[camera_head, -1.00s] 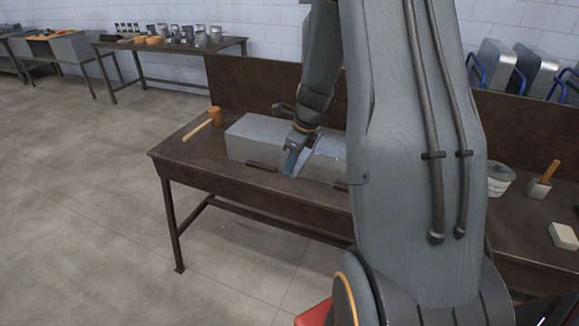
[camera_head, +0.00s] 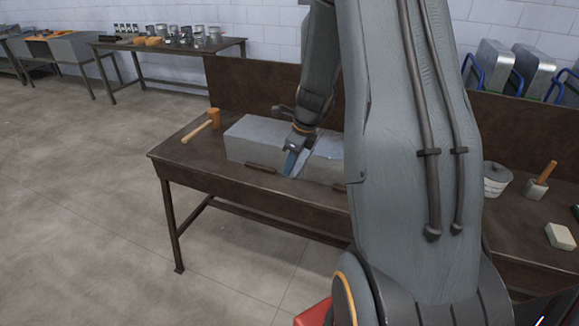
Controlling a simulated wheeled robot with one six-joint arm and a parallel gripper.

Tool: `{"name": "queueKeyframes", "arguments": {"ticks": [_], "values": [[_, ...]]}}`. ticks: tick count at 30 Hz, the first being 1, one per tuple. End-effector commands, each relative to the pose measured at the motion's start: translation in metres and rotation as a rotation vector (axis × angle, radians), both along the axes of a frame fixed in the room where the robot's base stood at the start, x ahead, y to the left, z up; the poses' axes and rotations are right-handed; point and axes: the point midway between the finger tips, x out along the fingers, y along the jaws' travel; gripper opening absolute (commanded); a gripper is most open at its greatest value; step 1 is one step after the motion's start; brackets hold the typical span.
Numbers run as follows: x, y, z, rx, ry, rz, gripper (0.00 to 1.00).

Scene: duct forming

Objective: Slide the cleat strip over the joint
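The grey metal duct (camera_head: 255,138) lies along the brown workbench, with its right part hidden behind my arm. My gripper (camera_head: 290,161) is at the near side of the duct, around its middle, pointing down. A bluish piece shows at the fingertips, but I cannot tell whether it is the cleat strip or part of my fingers. The joint is not clearly seen; my gripper and arm cover that part of the duct. Whether the fingers are open or shut is too small to tell.
Dark bars (camera_head: 262,168) lie along the duct's near edge. A wooden mallet (camera_head: 203,128) lies to the left. A white bucket (camera_head: 496,179), a wooden-handled tool (camera_head: 541,180) and a pale block (camera_head: 561,236) are at the right. The bench's front left is clear.

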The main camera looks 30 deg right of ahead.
Motion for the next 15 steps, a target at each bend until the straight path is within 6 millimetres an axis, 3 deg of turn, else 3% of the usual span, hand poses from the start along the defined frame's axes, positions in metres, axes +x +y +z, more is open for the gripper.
{"name": "queueKeyframes", "arguments": {"ticks": [15], "values": [[0.010, -0.013, 0.000, 0.000, 0.000, 0.000, 0.00]]}}
